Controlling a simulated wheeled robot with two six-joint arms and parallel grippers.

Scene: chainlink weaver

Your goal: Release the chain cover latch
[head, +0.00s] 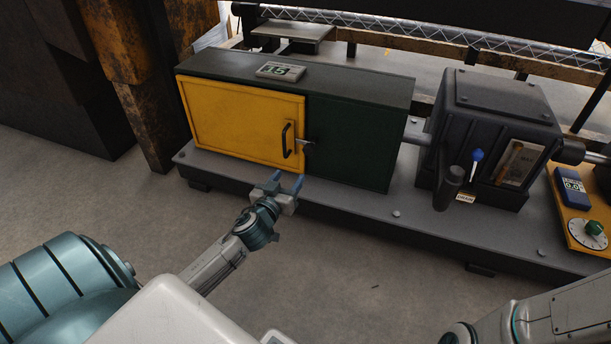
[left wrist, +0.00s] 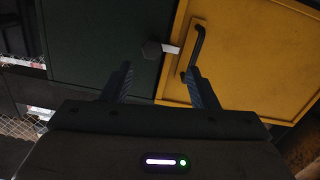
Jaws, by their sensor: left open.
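The chain cover is a yellow door (head: 236,122) on a dark green box (head: 358,138). It looks closed, with a black bar handle (head: 287,140) near its right edge. The latch (head: 305,143) is a small dark knob with a light tab at the seam between door and box. My left gripper (head: 281,183) is open and empty, below and in front of the latch. In the left wrist view, the latch knob (left wrist: 152,49) is beyond and between the open fingers (left wrist: 158,86), apart from them. The yellow door (left wrist: 245,55) is at right there. My right gripper is out of view.
A dark gearbox (head: 492,125) with a blue-knobbed lever (head: 477,156) stands right of the box. An orange panel (head: 581,215) with a dial (head: 587,234) is at the far right. The grey base ledge (head: 330,198) runs below the box. The floor in front is clear.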

